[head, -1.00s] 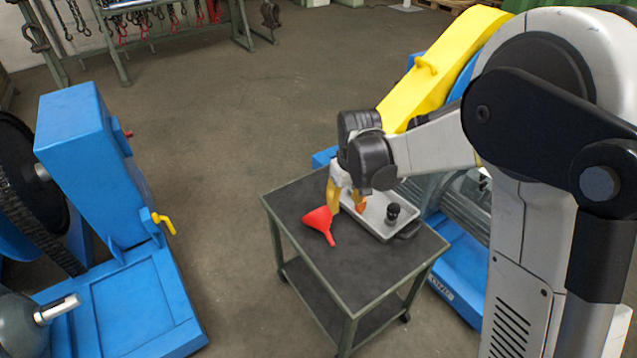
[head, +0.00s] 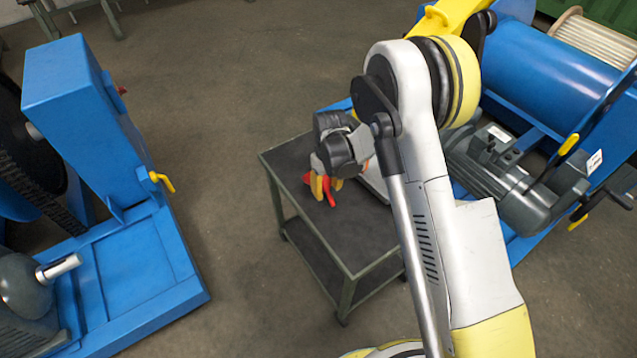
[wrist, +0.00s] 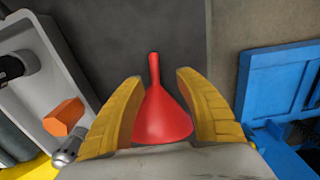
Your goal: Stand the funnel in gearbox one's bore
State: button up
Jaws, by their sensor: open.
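The red funnel (wrist: 162,112) lies on its side on the dark top of the trolley (head: 285,160). In the wrist view its spout points away from my gripper and its wide mouth is nearest the palm. My gripper (wrist: 153,88) is open, with one yellow finger on each side of the funnel and a gap visible on both sides. In the head view the funnel (head: 329,190) is mostly hidden behind my gripper (head: 325,188). A blue gearbox housing (head: 80,120) with a yellow tap stands at the left; I cannot see a bore in its top or tell its number.
A grey tray (wrist: 52,62) on the trolley holds an orange piece (wrist: 63,117) and a black-knobbed part (wrist: 12,68). Blue machinery with a motor (head: 500,180) stands right of the trolley. Open floor lies between the trolley and the gearbox.

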aim_at(328, 196)
notch_tip(328, 196, down, 4)
jog(key=shift+d+f+b, duration=0.1)
jog(key=shift+f+b, duration=0.1)
jog(key=shift+b, duration=0.85)
jog(key=shift+r, duration=0.1)
jog(key=shift+c, duration=0.5)
grip_shut()
